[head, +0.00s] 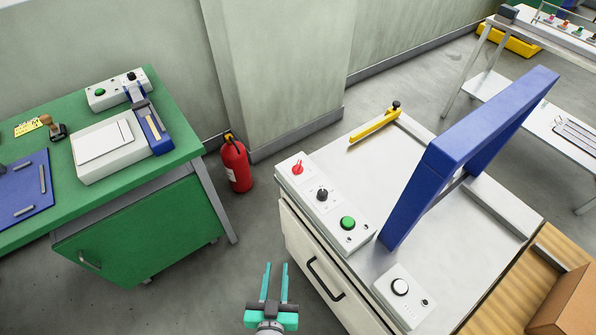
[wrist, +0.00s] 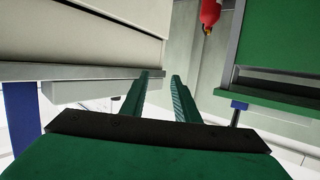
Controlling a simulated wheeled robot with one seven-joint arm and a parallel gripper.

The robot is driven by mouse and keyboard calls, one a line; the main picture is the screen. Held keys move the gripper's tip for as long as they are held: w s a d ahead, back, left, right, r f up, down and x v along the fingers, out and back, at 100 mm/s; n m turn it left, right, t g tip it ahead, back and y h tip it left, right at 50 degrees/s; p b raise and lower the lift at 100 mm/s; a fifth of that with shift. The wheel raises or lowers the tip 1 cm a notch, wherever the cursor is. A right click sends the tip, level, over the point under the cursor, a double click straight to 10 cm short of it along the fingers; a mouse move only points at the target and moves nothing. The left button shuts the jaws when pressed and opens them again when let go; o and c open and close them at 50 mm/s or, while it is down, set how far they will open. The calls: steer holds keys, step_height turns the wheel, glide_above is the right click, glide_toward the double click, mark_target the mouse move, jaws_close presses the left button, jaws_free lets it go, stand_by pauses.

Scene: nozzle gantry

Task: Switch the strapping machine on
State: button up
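The strapping machine is a pale cabinet with a grey-white top (head: 385,165) and a blue arch (head: 470,150) over it, in the right half of the head view. A control panel (head: 325,205) on its left edge carries a red switch (head: 298,167), a black knob (head: 322,194) and a green button (head: 347,223). My gripper (head: 276,266) is open and empty, left of the cabinet front and apart from the panel. In the wrist view its fingers (wrist: 157,95) are parted beside the cabinet (wrist: 80,35).
A green bench (head: 110,140) with a white and blue device stands at left. A red fire extinguisher (head: 236,163) stands by the wall pillar. A yellow bar (head: 375,125) lies at the machine's back edge. A cardboard box (head: 565,305) sits at lower right. Grey floor is free between bench and machine.

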steer(key=w+r+m+t+h, duration=0.1)
steer(key=w+r+h, duration=0.15)
steer(key=w, duration=0.75)
steer(key=m+t+h, duration=0.1)
steer(key=m+h, duration=0.1)
steer(key=h, duration=0.1)
glide_toward(295, 172)
steer(key=x, duration=0.9)
steer(key=shift+w, duration=0.15)
steer(key=shift+w+d+f, duration=0.1)
steer(key=shift+w+d, duration=0.15)
steer(key=shift+w, duration=0.2)
jaws_close()
